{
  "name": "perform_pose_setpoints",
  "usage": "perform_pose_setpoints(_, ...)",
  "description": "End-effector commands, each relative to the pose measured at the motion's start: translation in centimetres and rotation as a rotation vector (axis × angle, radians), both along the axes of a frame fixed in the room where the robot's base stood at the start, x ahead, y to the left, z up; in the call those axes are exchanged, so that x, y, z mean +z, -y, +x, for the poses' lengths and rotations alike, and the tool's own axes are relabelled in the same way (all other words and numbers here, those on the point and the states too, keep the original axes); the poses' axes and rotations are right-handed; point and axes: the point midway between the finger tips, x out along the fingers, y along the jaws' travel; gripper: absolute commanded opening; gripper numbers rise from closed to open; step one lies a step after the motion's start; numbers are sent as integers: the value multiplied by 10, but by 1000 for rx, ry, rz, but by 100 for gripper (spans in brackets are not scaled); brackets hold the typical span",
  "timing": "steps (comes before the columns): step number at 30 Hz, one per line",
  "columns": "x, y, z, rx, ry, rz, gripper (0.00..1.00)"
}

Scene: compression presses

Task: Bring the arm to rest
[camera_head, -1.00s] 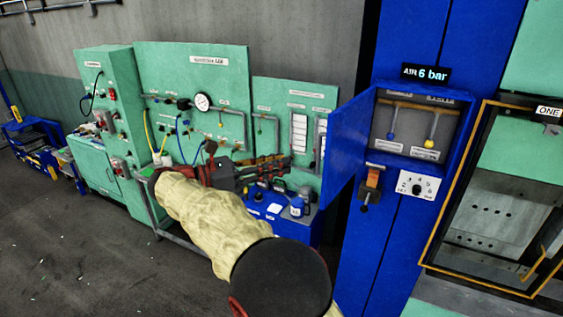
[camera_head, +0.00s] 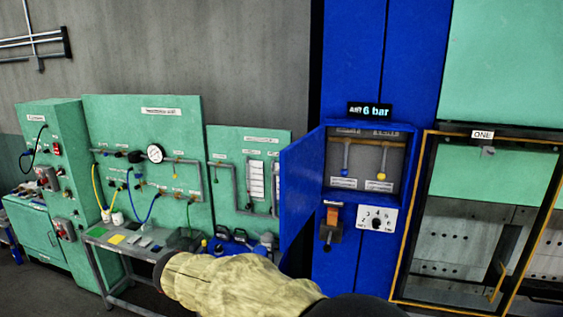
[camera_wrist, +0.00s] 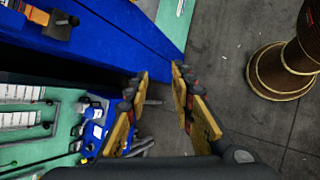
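My arm (camera_head: 225,283), in a pale yellow sleeve, shows low in the head view, reaching in from the bottom edge toward the left. My gripper is not visible in the head view. In the wrist view my gripper (camera_wrist: 158,75) has its two yellow-brown fingers spread apart. Nothing is between them; grey floor shows through the gap. The fingers appear apart from the blue cabinet beside them.
A blue cabinet (camera_head: 352,80) stands right of the arm, its small door (camera_head: 302,190) swung open. Green panels (camera_head: 185,125) and a grey bench (camera_head: 98,238) are at left. A yellow-framed press guard (camera_head: 415,215) is at right. Open floor (camera_wrist: 225,50) shows in the wrist view.

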Motion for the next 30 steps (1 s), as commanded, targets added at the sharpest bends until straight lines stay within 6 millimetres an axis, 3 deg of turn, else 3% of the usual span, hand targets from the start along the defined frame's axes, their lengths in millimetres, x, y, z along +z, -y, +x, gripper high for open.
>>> perform_pose_setpoints(1, -21, 18, -15, -71, 3, 80, 24)
perform_pose_setpoints(3, -39, 38, -37, -175, 12, 195, 24)
perform_pose_setpoints(15, -130, 125, -151, -744, 113, 720, 24)
perform_pose_setpoints(24, -197, 175, -217, -1017, 238, 975, 24)
perform_pose_setpoints(30, -233, 211, -245, -1106, 363, 1062, 24)
